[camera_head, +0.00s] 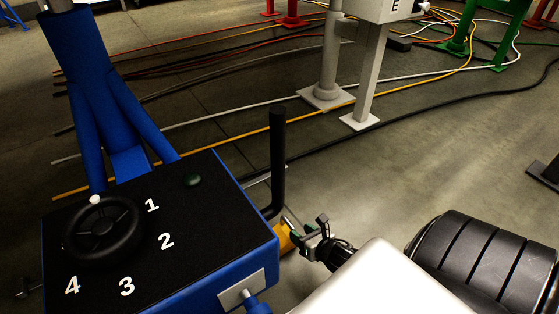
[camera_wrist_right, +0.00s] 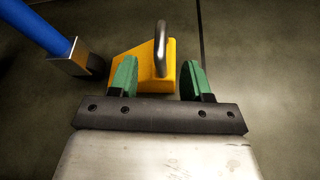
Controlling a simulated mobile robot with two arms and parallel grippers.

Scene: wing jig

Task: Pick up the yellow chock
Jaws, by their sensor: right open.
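The yellow chock (camera_wrist_right: 130,68) lies in front of my right gripper in the right wrist view. A grey metal loop handle (camera_wrist_right: 160,48) stands up from it. The green fingers of my right gripper (camera_wrist_right: 157,80) are apart, one on the left and one on the right, with the chock's near part and handle between or just beyond them. I cannot tell whether they touch it. In the head view the chock (camera_head: 284,240) is mostly hidden behind the blue-sided box and my right gripper (camera_head: 303,236). My left gripper does not show clearly.
A blue box with a black numbered top (camera_head: 190,230) and handwheel (camera_head: 103,230) stands left of the right gripper. A black upright bar (camera_head: 277,160) rises beside it. A blue leg with a metal end (camera_wrist_right: 75,58) is left of the chock. Cables (camera_head: 220,115) cross the floor behind.

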